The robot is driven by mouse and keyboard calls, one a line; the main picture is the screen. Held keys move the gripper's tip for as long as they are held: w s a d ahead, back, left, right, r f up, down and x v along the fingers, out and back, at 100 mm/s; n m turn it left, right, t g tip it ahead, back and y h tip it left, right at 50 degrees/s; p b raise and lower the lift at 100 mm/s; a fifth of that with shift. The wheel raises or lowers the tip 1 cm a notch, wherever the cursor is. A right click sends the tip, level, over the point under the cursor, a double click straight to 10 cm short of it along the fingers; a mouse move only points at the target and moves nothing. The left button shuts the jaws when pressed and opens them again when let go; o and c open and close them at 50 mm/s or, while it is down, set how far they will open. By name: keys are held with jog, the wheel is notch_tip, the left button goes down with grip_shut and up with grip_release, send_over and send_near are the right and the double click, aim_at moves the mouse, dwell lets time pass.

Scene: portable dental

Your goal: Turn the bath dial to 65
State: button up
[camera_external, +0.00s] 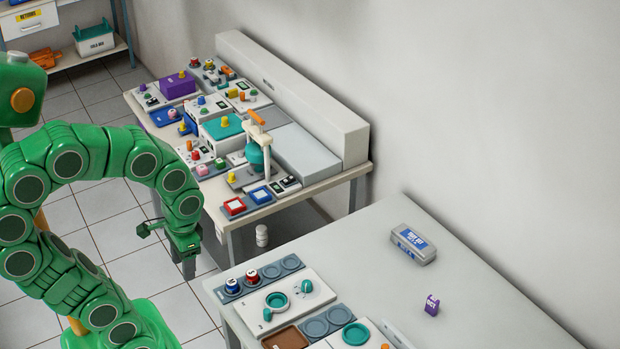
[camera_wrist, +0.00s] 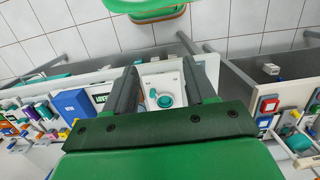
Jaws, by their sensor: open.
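A white panel (camera_external: 312,308) lies on the near table, with a teal ring (camera_external: 276,301) and a small teal dial (camera_external: 304,286) on it. I take this dial for the bath dial; its markings are too small to read. My gripper (camera_external: 172,243) is in the air left of the near table, apart from the panel. In the wrist view my open, empty gripper (camera_wrist: 160,68) shows two dark fingers. Between and beyond them a white panel with a teal round part (camera_wrist: 165,100) shows; which setting it has I cannot tell.
Red (camera_external: 252,276) and blue (camera_external: 232,286) round pieces sit in a grey holder beside the panel. A grey case (camera_external: 413,245) and a purple block (camera_external: 431,305) stand farther right. The far bench (camera_external: 300,195) is crowded with devices. The near table's middle is clear.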

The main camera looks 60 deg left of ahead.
jog(key=w+a+r+n+t+y, duration=0.1)
jog(key=w+a, duration=0.5)
jog(key=a, duration=0.3)
jog(key=w+a+r+t+y, duration=0.1)
jog(key=w+a+r, duration=0.1)
jog(key=w+a, duration=0.5)
jog(key=w+a+r+t+h, duration=0.1)
jog(key=w+a, duration=0.2)
jog(key=w, duration=0.4)
jog(key=w+a+r+t, duration=0.1)
jog(key=w+a, duration=0.3)
jog(key=w, duration=0.4)
jog(key=w+a+f+n+t, duration=0.2)
jog(key=w+a, duration=0.7)
jog(key=a, duration=0.1)
jog(key=n+g+y, duration=0.1)
jog(key=n+y, duration=0.1)
jog(key=n, duration=0.4)
send_near(195, 152)
jog(key=f, duration=0.1)
jog(key=shift+x, duration=3.9)
jog(key=shift+w+a, duration=0.1)
